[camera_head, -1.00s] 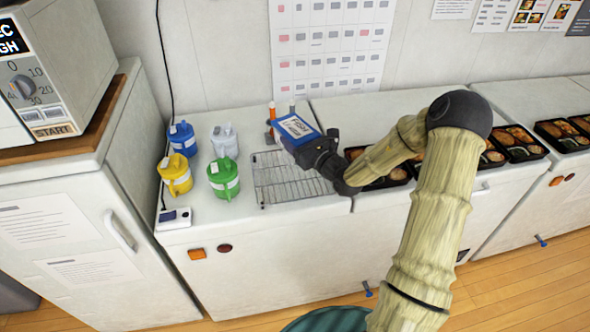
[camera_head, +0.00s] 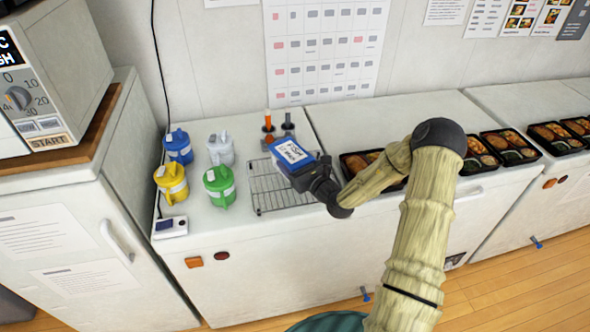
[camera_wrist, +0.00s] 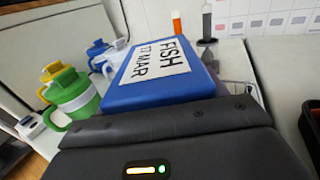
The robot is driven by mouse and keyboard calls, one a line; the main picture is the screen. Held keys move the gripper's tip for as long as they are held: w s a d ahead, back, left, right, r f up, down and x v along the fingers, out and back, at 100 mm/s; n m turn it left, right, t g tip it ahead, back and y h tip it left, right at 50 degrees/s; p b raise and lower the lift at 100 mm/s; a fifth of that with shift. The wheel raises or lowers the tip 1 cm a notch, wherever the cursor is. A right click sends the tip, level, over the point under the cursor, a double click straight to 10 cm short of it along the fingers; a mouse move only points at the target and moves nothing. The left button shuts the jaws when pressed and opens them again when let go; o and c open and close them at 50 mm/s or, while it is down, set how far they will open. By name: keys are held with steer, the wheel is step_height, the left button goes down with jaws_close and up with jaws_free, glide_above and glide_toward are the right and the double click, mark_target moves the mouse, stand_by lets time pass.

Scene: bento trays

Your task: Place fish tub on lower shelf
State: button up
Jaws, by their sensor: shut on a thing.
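The fish tub (camera_head: 289,153) has a blue lid with a white label. In the wrist view the tub (camera_wrist: 165,90) fills the middle and its label reads "FISH 17 MAR". My gripper (camera_head: 309,175) is shut on the tub and holds it above the wire rack (camera_head: 262,193) on the white counter. The tub is tilted in the head view. My fingertips are mostly hidden behind the gripper body and the tub. I cannot make out a lower shelf for certain.
Blue (camera_head: 178,147), white (camera_head: 221,149), yellow (camera_head: 171,183) and green (camera_head: 219,186) jugs stand left of the rack. Orange (camera_head: 267,125) and dark (camera_head: 288,123) upright items stand behind it. Filled bento trays (camera_head: 510,147) lie to the right. A small white device (camera_head: 170,227) sits at the counter's front left.

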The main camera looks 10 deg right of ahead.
steer(key=shift+f, duration=1.7)
steer(key=shift+w+f, duration=0.1)
steer(key=o, duration=0.8)
steer(key=shift+f, duration=0.1)
steer(key=o, duration=0.4)
steer(key=shift+a, duration=0.15)
steer(key=shift+s+d, duration=0.2)
steer(key=b+v, duration=0.2)
steer(key=v, duration=0.9)
steer(key=shift+s+d, duration=0.1)
steer(key=shift+s, duration=0.3)
